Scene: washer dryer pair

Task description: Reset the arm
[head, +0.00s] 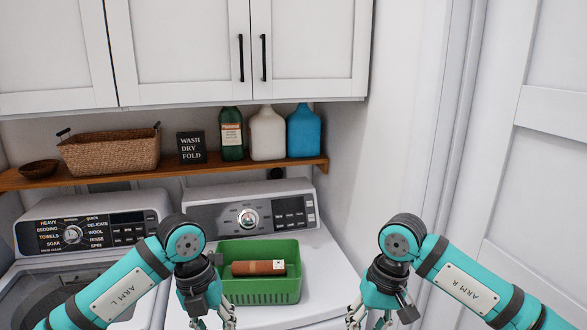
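My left arm comes in from the left, and its gripper (214,320) points down in front of the dryer, at the left front of a green basket (250,291). My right arm comes in from the right, and its gripper (369,320) points down at the dryer's right front side. The bottom edge of the picture cuts off both sets of fingertips, so I cannot tell whether either gripper is open or shut. No object shows in the visible part of either gripper.
The basket holds a brown bottle (250,268) lying on its side and stands on the dryer (313,254). The washer (40,267) is at left. A wooden shelf (200,174) above carries a wicker basket (110,152), bowl, sign and several bottles. White cabinets (180,50) hang overhead.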

